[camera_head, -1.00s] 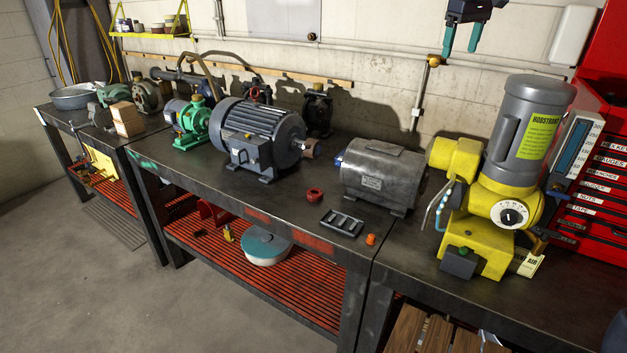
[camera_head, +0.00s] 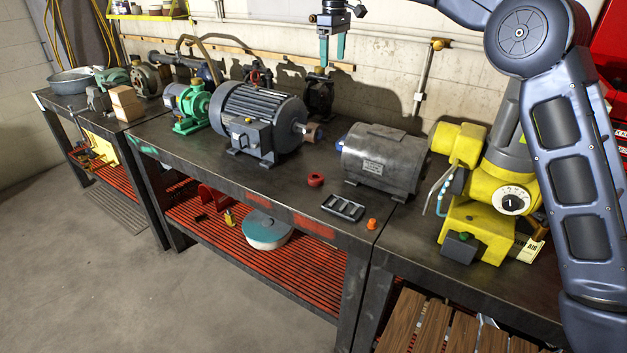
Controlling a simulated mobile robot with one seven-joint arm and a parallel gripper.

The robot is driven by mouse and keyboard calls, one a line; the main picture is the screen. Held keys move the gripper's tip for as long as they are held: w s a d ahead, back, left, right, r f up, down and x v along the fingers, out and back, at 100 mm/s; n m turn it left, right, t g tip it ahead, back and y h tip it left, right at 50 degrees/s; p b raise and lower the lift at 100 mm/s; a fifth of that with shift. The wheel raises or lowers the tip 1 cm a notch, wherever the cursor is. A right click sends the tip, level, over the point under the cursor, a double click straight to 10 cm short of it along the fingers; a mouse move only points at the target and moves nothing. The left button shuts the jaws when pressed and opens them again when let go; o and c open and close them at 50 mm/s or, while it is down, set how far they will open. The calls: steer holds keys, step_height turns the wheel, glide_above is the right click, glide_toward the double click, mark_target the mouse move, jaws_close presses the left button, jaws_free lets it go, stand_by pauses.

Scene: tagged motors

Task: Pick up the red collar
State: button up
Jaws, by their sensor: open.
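The red collar (camera_head: 315,179) is a small ring lying flat on the dark workbench top (camera_head: 292,196). It sits between the large dark grey motor and the lighter grey motor, nearer the front edge than either. My gripper (camera_head: 332,64) is in the upper middle of the head view, pointing down with two teal fingers apart. It is empty and well above the collar, in front of the back wall. Nothing hides the collar.
A dark grey motor (camera_head: 259,118) stands left of the collar, its shaft toward it. A grey motor (camera_head: 381,158) stands right. A black slotted tray (camera_head: 343,208) and an orange cap (camera_head: 372,224) lie near the front edge. A yellow machine (camera_head: 470,218) stands further right.

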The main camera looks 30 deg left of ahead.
steer(key=s+a+f, duration=0.2)
steer(key=a, duration=0.1)
glide_above(316, 176)
step_height(316, 176, down, 30)
steer(key=shift+n, duration=0.3)
steer(key=shift+f, duration=4.95)
steer(key=shift+r, duration=0.1)
steer(key=c, duration=1.3)
